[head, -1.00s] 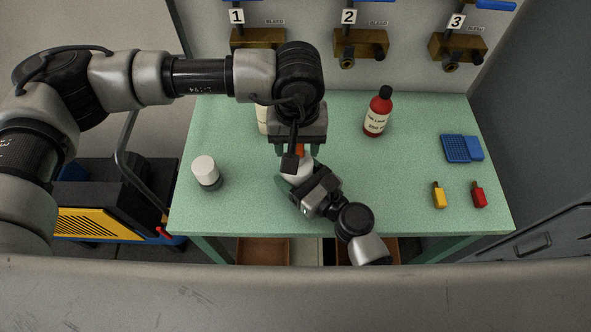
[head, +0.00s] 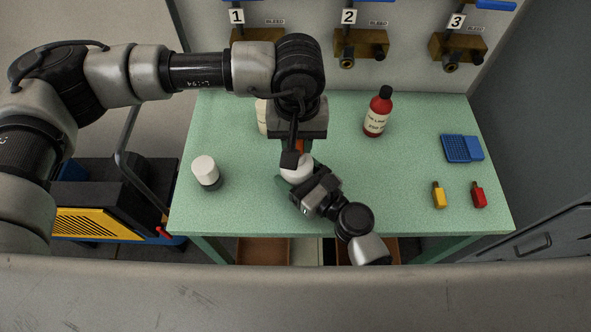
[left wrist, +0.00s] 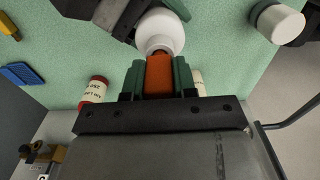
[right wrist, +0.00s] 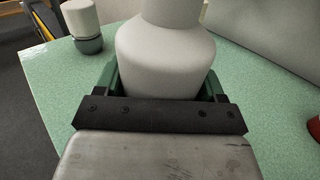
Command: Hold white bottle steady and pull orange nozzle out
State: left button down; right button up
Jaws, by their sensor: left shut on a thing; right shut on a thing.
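The white bottle (head: 297,171) stands near the middle of the green table, partly covered by my grippers in the head view. My right gripper (right wrist: 165,92) is shut around its body; the right wrist view shows the bottle's wide body (right wrist: 165,60) between green fingers, its top cut off. My left gripper (left wrist: 159,78) is shut on the orange nozzle (left wrist: 159,74) above the bottle. The nozzle also shows as a small orange patch in the head view (head: 301,146). In the left wrist view it lines up with the bottle's white neck; I cannot tell whether they touch.
A white-capped jar (head: 205,170) stands at the left of the table (head: 420,110). A cream bottle (head: 262,116) is partly behind my left gripper. A red bottle (head: 377,115), blue tray (head: 455,149), yellow piece (head: 439,196) and red piece (head: 478,196) are to the right.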

pick_arm(q)
jog(key=shift+r, duration=2.4)
jog(key=c, duration=1.6)
grip_release()
jog(key=shift+c, duration=1.2)
grip_shut()
pick_arm(e)
jog(key=o, duration=1.2)
jog(key=shift+c, duration=0.2)
jog(key=v, duration=1.2)
